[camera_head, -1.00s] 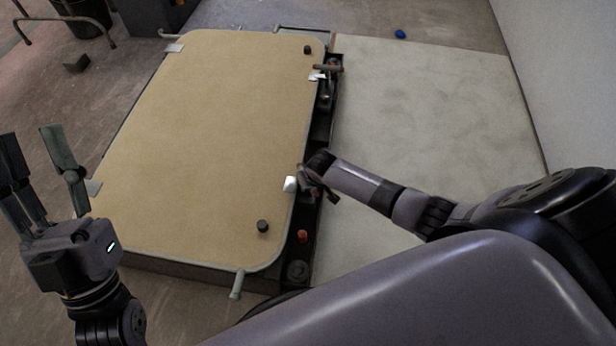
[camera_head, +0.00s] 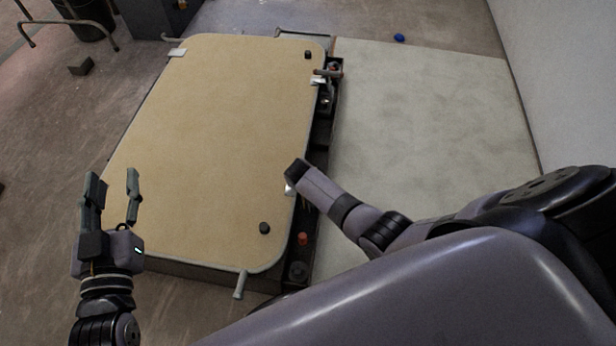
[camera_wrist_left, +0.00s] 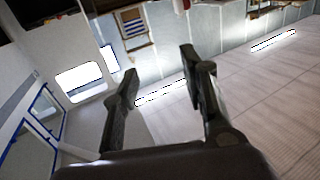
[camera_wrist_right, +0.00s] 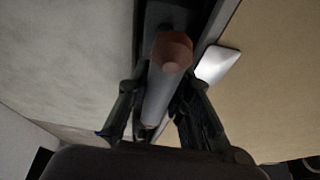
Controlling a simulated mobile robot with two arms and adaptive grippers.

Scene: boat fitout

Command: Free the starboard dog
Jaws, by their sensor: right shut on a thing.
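A dog handle, a grey rod with a reddish-brown hexagonal end (camera_wrist_right: 172,52), lies between the fingers of my right gripper (camera_wrist_right: 160,92) in the right wrist view. The right gripper is shut on it at the right edge of the tan hatch panel (camera_head: 215,130). In the head view my right wrist hides the fingers and this handle. A white plate (camera_wrist_right: 216,64) on the panel edge lies beside the handle. My left gripper (camera_head: 114,182) is open and empty, above the panel's left edge; its spread fingers also show in the left wrist view (camera_wrist_left: 158,64).
Another dog with a reddish handle (camera_head: 327,73) sits farther along the right edge. A grey handle (camera_head: 240,285) sticks out at the near edge. Black knobs (camera_head: 264,228) stand on the panel. A pale board (camera_head: 430,130) lies to the right, and a dark block (camera_head: 81,67) on the floor.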

